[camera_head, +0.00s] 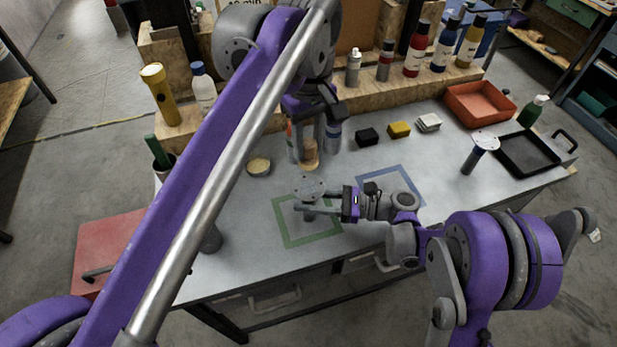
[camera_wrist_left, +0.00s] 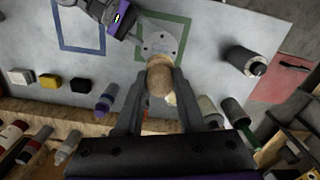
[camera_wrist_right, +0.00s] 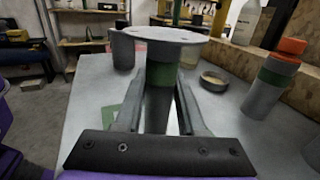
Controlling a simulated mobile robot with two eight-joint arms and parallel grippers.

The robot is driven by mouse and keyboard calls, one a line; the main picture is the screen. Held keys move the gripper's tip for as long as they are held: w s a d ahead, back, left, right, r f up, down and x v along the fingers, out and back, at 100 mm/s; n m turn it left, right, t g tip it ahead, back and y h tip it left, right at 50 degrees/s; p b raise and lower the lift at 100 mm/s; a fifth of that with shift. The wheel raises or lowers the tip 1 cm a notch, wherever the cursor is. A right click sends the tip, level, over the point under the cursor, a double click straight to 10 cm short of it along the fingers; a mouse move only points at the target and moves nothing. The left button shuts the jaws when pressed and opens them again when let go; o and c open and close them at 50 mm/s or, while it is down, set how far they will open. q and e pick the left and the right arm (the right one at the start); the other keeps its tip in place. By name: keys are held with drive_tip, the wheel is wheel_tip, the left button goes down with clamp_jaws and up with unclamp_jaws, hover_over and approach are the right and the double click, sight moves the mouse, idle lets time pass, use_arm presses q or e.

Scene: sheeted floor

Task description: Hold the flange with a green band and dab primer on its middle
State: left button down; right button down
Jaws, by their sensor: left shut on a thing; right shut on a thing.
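The flange is a pale grey disc with holes (camera_head: 310,186) on a stem. The right wrist view shows its green band (camera_wrist_right: 163,75) just under the disc. My right gripper (camera_head: 305,208) is shut on its stem and holds it upright, disc up, over the green square outline (camera_head: 318,239). My left gripper (camera_head: 309,138) is shut on a tan, wooden-looking dabber (camera_wrist_left: 160,76), mostly hidden between the fingers. Its tan end (camera_head: 311,153) is behind the disc in the head view. In the left wrist view it overlaps the disc's edge (camera_wrist_left: 160,38); I cannot tell whether they touch.
A round tin (camera_head: 259,166) stands left of the dabber. A blue square outline (camera_head: 391,184) lies to the right. Another flange (camera_head: 480,150) with a blue band stands near a black tray (camera_head: 528,153). A dark cylinder (camera_head: 211,239) is at the front left. Small blocks (camera_head: 399,130) sit at the back.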

idle(0.3)
use_arm(q)
drive_tip(key=shift+s+a+f, duration=0.1)
drive_tip(key=shift+a+f, duration=0.2)
drive_tip(key=shift+f, duration=1.05)
drive_tip(key=shift+s+a+f, duration=0.15)
drive_tip(key=shift+a+f, duration=0.2)
drive_tip(key=shift+f, duration=0.95)
drive_tip(key=shift+s+a+f, duration=0.1)
drive_tip(key=shift+a+f, duration=0.2)
drive_tip(key=shift+f, duration=1.05)
drive_tip(key=shift+w+d+r, duration=0.1)
drive_tip(key=shift+w+d, duration=0.05)
drive_tip(key=shift+d, duration=0.25)
drive_tip(key=shift+w+d, duration=0.1)
drive_tip(key=shift+d, duration=0.2)
drive_tip(key=shift+w+d, duration=0.2)
drive_tip(key=shift+d, duration=0.35)
drive_tip(key=shift+w+d, duration=0.2)
drive_tip(key=shift+d, duration=0.35)
drive_tip(key=shift+s+a, duration=0.2)
drive_tip(key=shift+a, duration=0.45)
drive_tip(key=shift+s+a, duration=0.25)
drive_tip(key=shift+a, duration=0.35)
drive_tip(key=shift+s+a, duration=0.2)
drive_tip(key=shift+a, duration=0.45)
drive_tip(key=shift+d+r, duration=0.15)
drive_tip(key=shift+r, duration=3.75)
